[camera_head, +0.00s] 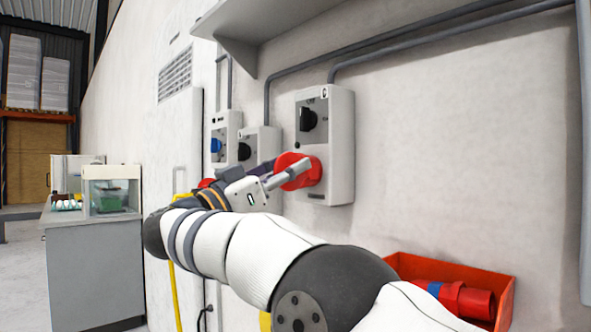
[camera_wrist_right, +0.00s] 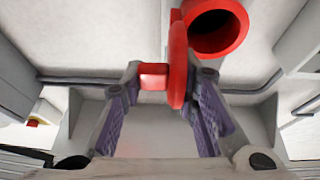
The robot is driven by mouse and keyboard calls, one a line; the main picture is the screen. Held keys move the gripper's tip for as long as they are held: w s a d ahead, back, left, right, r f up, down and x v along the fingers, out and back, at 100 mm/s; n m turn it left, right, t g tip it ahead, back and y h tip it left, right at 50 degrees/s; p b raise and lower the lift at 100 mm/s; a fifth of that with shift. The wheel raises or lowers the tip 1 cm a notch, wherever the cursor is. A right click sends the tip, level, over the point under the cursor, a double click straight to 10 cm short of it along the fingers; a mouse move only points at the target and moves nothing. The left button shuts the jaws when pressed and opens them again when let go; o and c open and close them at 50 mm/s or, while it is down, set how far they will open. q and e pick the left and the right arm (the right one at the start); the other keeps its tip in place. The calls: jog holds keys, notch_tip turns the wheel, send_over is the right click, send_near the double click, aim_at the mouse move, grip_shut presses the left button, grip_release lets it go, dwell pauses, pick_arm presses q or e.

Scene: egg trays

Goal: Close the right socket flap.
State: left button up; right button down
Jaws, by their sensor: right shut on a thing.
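The right socket is a red tube on the grey switch box (camera_head: 341,140) labelled C; its red parts (camera_head: 313,172) show in the head view, partly behind my gripper. In the right wrist view the open round mouth of the socket (camera_wrist_right: 216,28) is at the top right. The red flap (camera_wrist_right: 178,60) stands edge-on beside the mouth, not covering it. My right gripper (camera_wrist_right: 170,82) is shut on the flap, with the flap and its red tab (camera_wrist_right: 153,76) between the fingers. The gripper also shows in the head view (camera_head: 281,175). My left gripper is not in view.
Two more switch boxes (camera_head: 264,143) (camera_head: 226,130) are on the wall to the left. A grey shelf (camera_head: 250,28) and conduits (camera_head: 400,45) run above. An orange bin (camera_head: 505,300) with red plugs (camera_head: 466,299) sits below right. A counter (camera_head: 92,260) stands far left.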

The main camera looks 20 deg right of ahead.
jog(key=shift+d+f, duration=0.15)
jog(key=c, duration=1.7)
grip_release()
jog(key=shift+o, duration=1.4)
jog(key=shift+s+d, duration=0.1)
jog(key=shift+s, duration=0.2)
